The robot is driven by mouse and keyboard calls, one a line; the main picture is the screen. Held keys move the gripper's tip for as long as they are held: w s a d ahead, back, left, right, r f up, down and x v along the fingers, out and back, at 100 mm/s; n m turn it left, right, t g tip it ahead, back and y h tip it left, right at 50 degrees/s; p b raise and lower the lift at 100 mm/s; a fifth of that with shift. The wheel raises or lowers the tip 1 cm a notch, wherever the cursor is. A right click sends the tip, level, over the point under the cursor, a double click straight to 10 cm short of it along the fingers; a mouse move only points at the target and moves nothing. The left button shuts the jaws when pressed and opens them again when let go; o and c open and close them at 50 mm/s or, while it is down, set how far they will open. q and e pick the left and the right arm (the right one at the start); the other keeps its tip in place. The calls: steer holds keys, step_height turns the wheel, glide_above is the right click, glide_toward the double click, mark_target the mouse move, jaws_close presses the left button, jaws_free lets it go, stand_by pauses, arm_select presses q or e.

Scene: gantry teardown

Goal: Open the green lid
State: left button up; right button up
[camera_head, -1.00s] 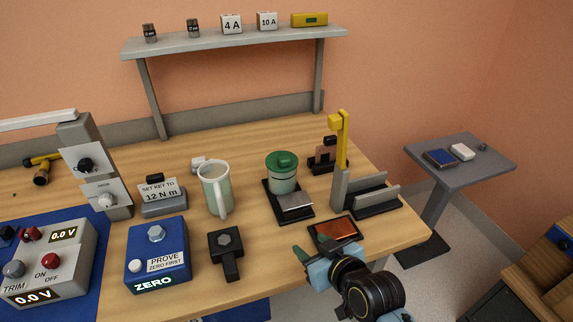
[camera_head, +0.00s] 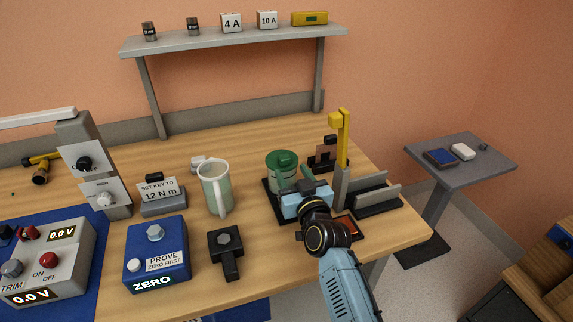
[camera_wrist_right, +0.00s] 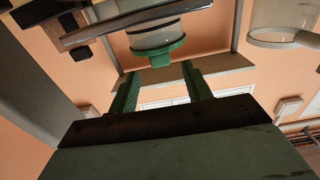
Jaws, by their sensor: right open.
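The green lid (camera_head: 282,159) sits flat on a pale canister (camera_head: 281,174), which stands on a dark base on the bench. A small green knob is on top of the lid. My right gripper (camera_head: 296,184) is open, just in front of the canister on the near side, and partly hides its lower part. In the right wrist view the two green fingers (camera_wrist_right: 162,83) are spread, and the lid (camera_wrist_right: 160,54) lies beyond their tips, roughly centred between them. The wrist picture appears upside down. My left gripper is not in view.
A pale mug (camera_head: 215,187) stands left of the canister. A yellow-topped post (camera_head: 341,140) with a grey bracket (camera_head: 372,190) stands close on the right. A dark block with a bolt (camera_head: 226,245) and a blue ZERO box (camera_head: 157,255) are at front left.

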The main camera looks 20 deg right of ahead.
mark_target(286, 163)
steer(key=shift+w+a+b, duration=0.1)
steer(key=shift+w+b, duration=0.2)
steer(key=shift+w, duration=2.25)
steer(key=shift+c, duration=0.4)
jaws_close()
